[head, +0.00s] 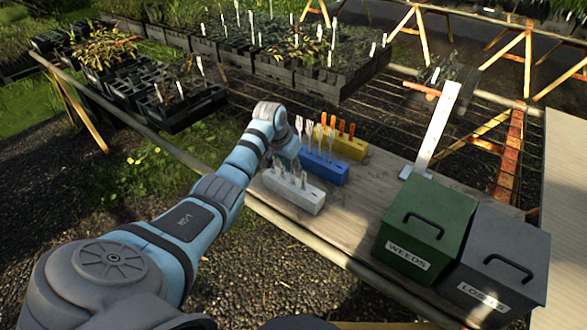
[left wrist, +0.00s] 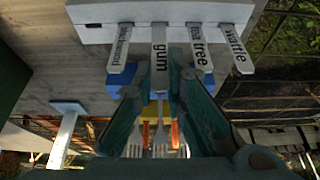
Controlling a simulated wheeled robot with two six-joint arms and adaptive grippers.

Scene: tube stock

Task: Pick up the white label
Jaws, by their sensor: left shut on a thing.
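A white block (head: 295,193) on the bench holds several white labels, one of them visible at its right end (head: 304,181). In the left wrist view the block (left wrist: 220,12) is at the top. Its labels read bloodwood (left wrist: 121,48), gum (left wrist: 160,50), tea tree (left wrist: 200,48) and wattle (left wrist: 236,50). My left gripper (head: 288,160) is low over the block. In the left wrist view its fingers (left wrist: 161,85) are shut on the gum label, which reaches lower in the picture than its neighbours. I cannot tell whether its foot is clear of the block. My right gripper is not in view.
Behind are a blue block (head: 327,171) with white forked tools and a yellow block (head: 350,146) with orange-handled ones. To the right stand a green WEEDS bin (head: 415,240), a dark grey bin (head: 500,250) and a tall white post (head: 437,128). Plant trays (head: 178,108) are farther back.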

